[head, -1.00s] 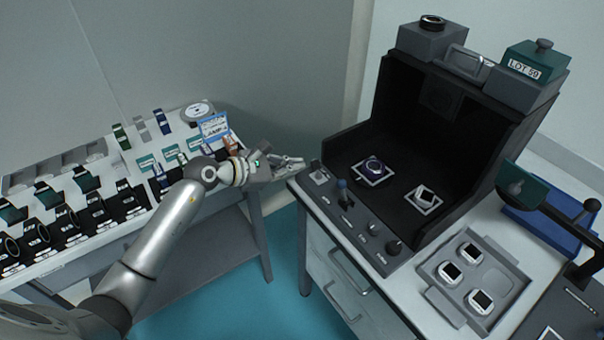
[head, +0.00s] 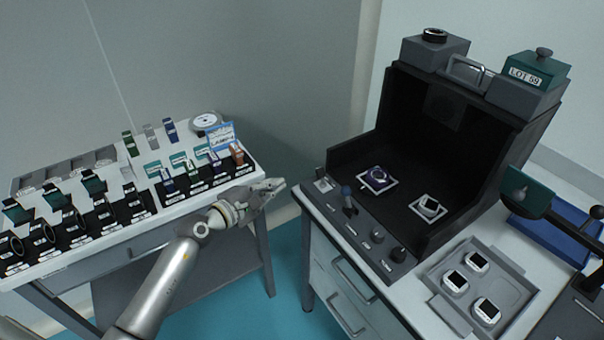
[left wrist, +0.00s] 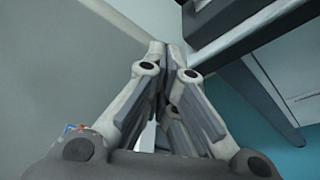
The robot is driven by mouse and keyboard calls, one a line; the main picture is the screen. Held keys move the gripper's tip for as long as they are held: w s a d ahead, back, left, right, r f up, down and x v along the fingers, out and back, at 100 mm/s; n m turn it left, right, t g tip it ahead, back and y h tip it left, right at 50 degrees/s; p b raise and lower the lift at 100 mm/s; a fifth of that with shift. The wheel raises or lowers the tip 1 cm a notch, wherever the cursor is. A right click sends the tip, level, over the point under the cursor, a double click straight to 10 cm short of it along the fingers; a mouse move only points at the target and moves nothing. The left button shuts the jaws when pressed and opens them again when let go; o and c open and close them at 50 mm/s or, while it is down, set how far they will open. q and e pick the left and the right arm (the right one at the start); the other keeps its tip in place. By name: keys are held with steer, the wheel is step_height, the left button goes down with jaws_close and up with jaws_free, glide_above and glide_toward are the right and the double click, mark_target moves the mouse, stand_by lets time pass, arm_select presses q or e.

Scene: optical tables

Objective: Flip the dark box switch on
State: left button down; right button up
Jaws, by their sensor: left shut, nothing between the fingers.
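The dark box (head: 465,160) is a black, open-fronted booth on the right-hand table. Whether the switch is on is too small to tell. My left gripper (head: 280,186) is shut and empty, in the air left of the panel and apart from it. Its closed fingers also show in the left wrist view (left wrist: 172,55). My right gripper is not in view.
A grey tray (head: 435,281) with watch cases stands right of the panel. A display table (head: 110,250) is at left, with a floor gap (head: 287,265) between.

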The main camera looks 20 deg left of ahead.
mark_target(305, 181)
arm_select(q)
steer(key=w+d, duration=0.2)
steer(key=w+d+p, duration=0.1)
steer(key=w+d, duration=0.1)
steer(key=w, duration=0.1)
steer(key=w+d+p, duration=0.1)
steer(key=w+d, duration=0.1)
steer(key=shift+w+r, duration=0.15)
steer(key=shift+w, duration=0.05)
steer(key=shift+s+d+r+p, duration=0.1)
steer(key=shift+s+d+p, duration=0.1)
steer(key=shift+p, duration=0.2)
steer(key=shift+m+b, duration=0.3)
steer(key=shift+b, duration=0.05)
